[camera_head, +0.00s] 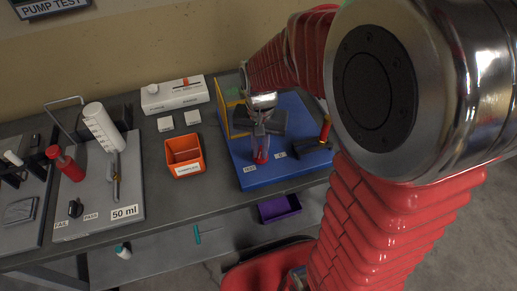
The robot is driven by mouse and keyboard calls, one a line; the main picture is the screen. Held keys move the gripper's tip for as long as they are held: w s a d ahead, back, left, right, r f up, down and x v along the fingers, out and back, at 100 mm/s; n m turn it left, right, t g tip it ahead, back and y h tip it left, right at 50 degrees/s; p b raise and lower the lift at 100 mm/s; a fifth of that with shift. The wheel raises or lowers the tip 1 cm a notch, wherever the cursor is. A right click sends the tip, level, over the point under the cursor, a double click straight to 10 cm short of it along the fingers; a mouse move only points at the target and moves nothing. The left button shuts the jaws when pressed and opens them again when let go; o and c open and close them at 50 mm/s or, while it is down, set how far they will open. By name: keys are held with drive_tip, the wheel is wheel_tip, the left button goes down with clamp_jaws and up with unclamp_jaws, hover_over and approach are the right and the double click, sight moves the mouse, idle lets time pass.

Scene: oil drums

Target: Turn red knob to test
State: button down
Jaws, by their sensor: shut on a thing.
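A blue board (247,181) lies on the dark bench and carries a test fixture with a yellow upright plate (222,105). On its left front part is a small red knob (260,158), next to small white labels. My gripper (260,148) points down over the blue board, and its fingers are shut on the red knob. The fingers hide most of the knob, so its turn position cannot be read. A black part with an upright red handle (325,128) stands on the right of the board.
Left of the board are an orange bin (185,156), white blocks (165,124) and a white box (175,94). Further left, a grey "50 ml" board (98,212) holds a white cylinder (103,127) and red bottle (66,164). A purple bin (279,208) sits below the bench.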

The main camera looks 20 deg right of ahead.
sight(260, 152)
drive_tip(key=shift+s+m, duration=0.1)
drive_tip(key=shift+m, duration=1.2)
drive_tip(key=shift+a, duration=0.1)
drive_tip(key=c, duration=1.8)
unclamp_jaws()
wheel_tip(260, 152, up, 14)
drive_tip(key=shift+f, duration=0.15)
